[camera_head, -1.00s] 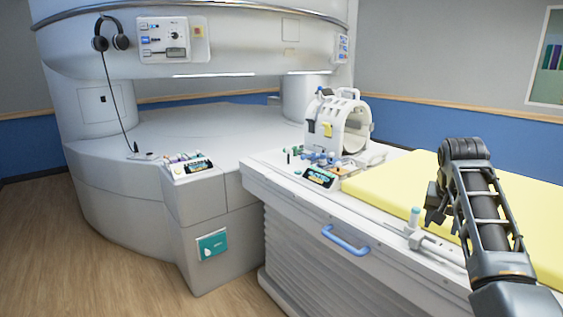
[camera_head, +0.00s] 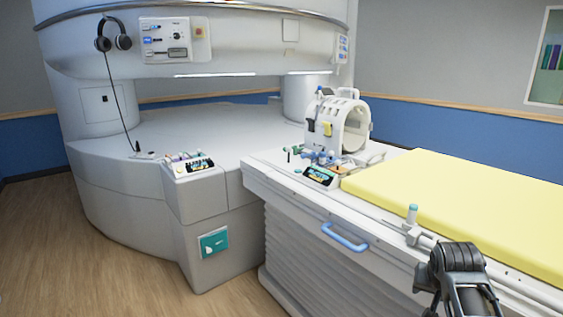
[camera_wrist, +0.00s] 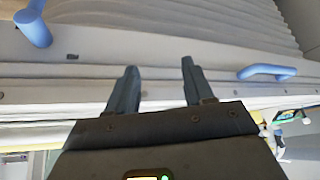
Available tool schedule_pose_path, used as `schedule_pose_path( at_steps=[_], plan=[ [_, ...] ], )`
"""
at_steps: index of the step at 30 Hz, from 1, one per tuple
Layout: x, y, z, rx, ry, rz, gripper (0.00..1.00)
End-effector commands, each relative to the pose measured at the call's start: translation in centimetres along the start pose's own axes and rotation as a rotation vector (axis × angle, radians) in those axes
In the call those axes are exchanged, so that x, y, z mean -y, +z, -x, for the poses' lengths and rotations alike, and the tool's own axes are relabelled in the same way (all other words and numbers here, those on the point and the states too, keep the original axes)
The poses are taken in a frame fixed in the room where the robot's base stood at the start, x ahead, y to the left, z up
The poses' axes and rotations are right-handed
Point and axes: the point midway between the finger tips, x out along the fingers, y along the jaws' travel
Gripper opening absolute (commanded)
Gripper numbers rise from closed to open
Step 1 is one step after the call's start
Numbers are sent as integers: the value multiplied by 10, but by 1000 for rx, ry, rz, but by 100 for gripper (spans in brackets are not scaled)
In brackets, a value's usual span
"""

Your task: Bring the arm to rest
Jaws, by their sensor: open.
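My arm (camera_head: 458,268) shows at the lower right of the head view, dark grey, in front of the patient table's near side. In the wrist view my gripper (camera_wrist: 158,78) has its two dark fingers apart with nothing between them. The fingers point towards the pale side of the table (camera_wrist: 160,50). The fingertips do not show clearly in the head view.
The magnet (camera_head: 120,160) stands left. Wooden floor (camera_head: 80,250) lies clear at the front left.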

Motion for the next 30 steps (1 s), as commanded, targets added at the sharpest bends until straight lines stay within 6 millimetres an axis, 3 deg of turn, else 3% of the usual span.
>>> schedule_pose_path(
  at_steps=[1,7,14,23,30],
  plan=[
    [-2,28,-8,-12,-8,17,52],
    [-10,111,-18,-102,-55,79,52],
    [-22,201,-2,-206,-112,143,52],
    [-44,301,58,-340,-188,210,52],
    [-63,359,133,-447,-249,251,52]
  ],
)
